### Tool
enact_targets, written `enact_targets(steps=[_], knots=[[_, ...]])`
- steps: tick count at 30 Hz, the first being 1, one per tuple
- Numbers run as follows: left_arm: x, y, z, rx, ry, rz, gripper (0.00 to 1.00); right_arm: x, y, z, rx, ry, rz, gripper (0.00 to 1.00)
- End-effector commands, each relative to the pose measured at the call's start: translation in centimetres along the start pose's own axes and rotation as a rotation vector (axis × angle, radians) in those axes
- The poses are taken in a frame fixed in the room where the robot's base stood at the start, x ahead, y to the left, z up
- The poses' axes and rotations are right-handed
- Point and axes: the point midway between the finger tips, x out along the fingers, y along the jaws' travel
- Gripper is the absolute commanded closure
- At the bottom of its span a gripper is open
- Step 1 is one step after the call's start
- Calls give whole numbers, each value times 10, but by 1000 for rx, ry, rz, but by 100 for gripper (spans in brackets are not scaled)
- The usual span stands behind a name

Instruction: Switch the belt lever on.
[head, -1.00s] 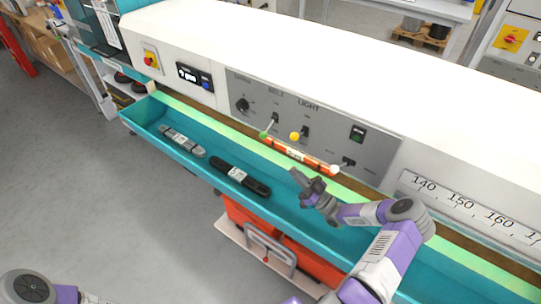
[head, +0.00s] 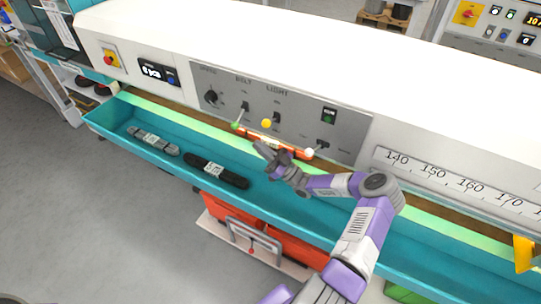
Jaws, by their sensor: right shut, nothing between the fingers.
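The belt lever has a green knob (head: 235,126) on a thin stalk and sits under the BELT label on the grey control panel (head: 350,124). Its stalk slants down and out from its slot. My right gripper (head: 260,148) is shut and empty, just below and to the right of the green knob, apart from it in the picture. The light lever with a yellow knob (head: 266,123) is just above my gripper. A third lever with a white knob (head: 309,153) is further right. My left gripper is out of view.
An orange item (head: 292,152) lies on the ledge, partly behind my gripper. A dark speed dial (head: 211,97) is left of the belt lever.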

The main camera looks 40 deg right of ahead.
Motion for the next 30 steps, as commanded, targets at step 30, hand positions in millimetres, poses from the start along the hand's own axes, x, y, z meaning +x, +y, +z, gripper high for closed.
enact_targets(steps=[30], knots=[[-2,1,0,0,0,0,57,63,3,-4,8,-3,20,100]])
